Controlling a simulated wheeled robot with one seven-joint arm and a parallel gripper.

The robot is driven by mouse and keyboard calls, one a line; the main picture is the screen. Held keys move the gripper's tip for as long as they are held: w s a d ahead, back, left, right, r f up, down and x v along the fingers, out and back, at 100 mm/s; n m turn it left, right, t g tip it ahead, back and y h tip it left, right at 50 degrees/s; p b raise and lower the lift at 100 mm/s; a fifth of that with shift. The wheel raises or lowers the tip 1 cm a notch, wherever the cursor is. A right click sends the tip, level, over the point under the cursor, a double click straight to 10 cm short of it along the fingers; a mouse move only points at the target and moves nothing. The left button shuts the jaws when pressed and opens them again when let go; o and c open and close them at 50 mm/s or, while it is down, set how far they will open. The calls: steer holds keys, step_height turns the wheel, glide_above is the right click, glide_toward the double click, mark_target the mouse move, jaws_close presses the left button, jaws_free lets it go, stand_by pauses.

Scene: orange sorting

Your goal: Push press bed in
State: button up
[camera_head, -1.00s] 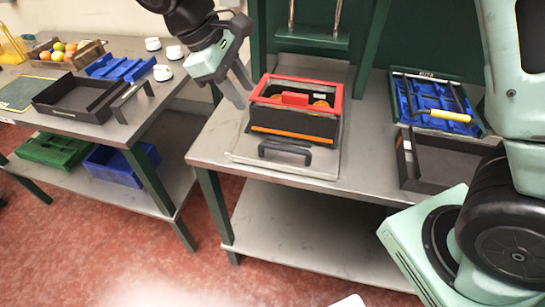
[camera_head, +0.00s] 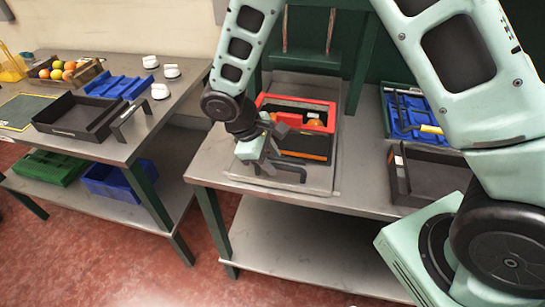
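The press bed (camera_head: 322,182) is a grey metal plate on the right-hand bench, pulled toward the front edge, with a dark bar handle (camera_head: 292,176) at its front. On it stands a black box with a red rim (camera_head: 330,118) and an orange stripe, holding something orange inside. My gripper (camera_head: 270,163) is low over the front left of the bed, right by the handle. It partly hides the handle and the box's left side. I cannot tell whether it touches the handle, or how far apart its fingers are.
Green press posts (camera_head: 360,65) stand behind the bed. A blue tray with tools (camera_head: 402,112) and a black tray (camera_head: 425,178) lie to the right. The left table holds a black tray (camera_head: 72,118), blue dividers (camera_head: 118,86), white cups and a fruit crate (camera_head: 62,72).

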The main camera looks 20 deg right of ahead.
steer(key=shift+d+f, duration=0.25)
steer(key=shift+f, duration=0.2)
jaws_close()
steer(key=w+d, duration=0.4)
steer(key=w, duration=0.2)
steer(key=w+d, duration=0.5)
steer(key=w, duration=0.2)
steer(key=w+d, duration=0.5)
steer(key=w, duration=0.2)
steer(key=shift+d, duration=0.15)
steer(key=shift+w+d+r, duration=0.1)
steer(key=shift+w+d, duration=0.1)
steer(key=shift+w, duration=0.1)
jaws_free()
steer(key=shift+d, duration=0.1)
